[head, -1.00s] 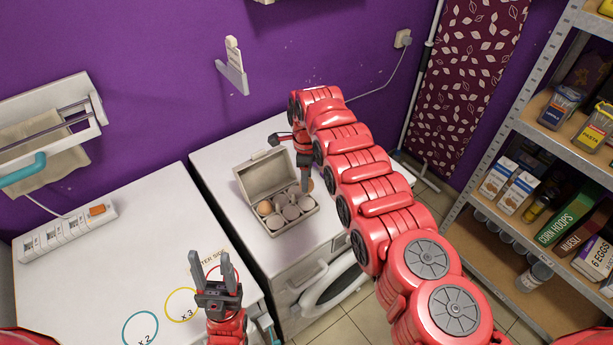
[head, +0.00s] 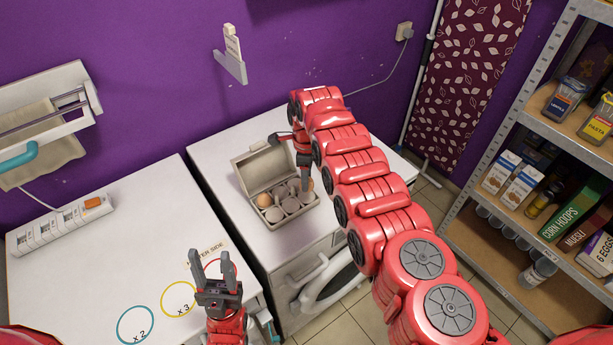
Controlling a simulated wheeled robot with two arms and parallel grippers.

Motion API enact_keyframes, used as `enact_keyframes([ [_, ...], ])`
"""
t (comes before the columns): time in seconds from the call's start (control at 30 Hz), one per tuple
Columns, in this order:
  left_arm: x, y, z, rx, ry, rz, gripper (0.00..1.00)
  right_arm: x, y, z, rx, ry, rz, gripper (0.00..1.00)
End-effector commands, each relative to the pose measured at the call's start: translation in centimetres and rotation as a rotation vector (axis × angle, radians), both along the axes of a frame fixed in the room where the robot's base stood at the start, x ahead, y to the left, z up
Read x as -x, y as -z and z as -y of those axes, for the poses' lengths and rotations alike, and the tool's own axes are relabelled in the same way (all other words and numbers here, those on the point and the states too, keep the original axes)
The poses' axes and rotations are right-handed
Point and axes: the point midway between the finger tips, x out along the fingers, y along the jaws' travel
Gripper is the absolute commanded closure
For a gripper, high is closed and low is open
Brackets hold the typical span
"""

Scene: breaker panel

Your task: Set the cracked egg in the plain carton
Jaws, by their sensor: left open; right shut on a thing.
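A plain grey-beige egg carton (head: 290,220) stands open on the white worktop, its lid raised at the back. A brownish egg (head: 263,199) sits in its left back cup; several other cups look grey and empty. My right gripper (head: 304,187) points down at the carton's right back part, shut on an egg (head: 310,185) that is mostly hidden behind its fingers. I cannot tell whether that egg touches a cup, and no crack is visible on either egg. My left gripper (head: 212,262) is open and empty, above the left white surface.
The left surface carries a power strip (head: 62,226) and printed rings, one teal (head: 136,324) and one yellow (head: 180,299). A towel holder (head: 45,125) hangs on the purple wall. A shelf with food boxes (head: 512,181) stands right. My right arm crosses the worktop's right side.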

Motion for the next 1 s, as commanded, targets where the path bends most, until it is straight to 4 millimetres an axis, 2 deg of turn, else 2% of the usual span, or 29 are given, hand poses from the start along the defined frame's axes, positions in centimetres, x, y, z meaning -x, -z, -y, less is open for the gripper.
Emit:
enact_keyframes([
  [1.0,0.0,1.2,0.0,0.0,0.0,0.0,0.5,0.0,1.3,0.0,0.0,0.0,0.0,1.0],
])
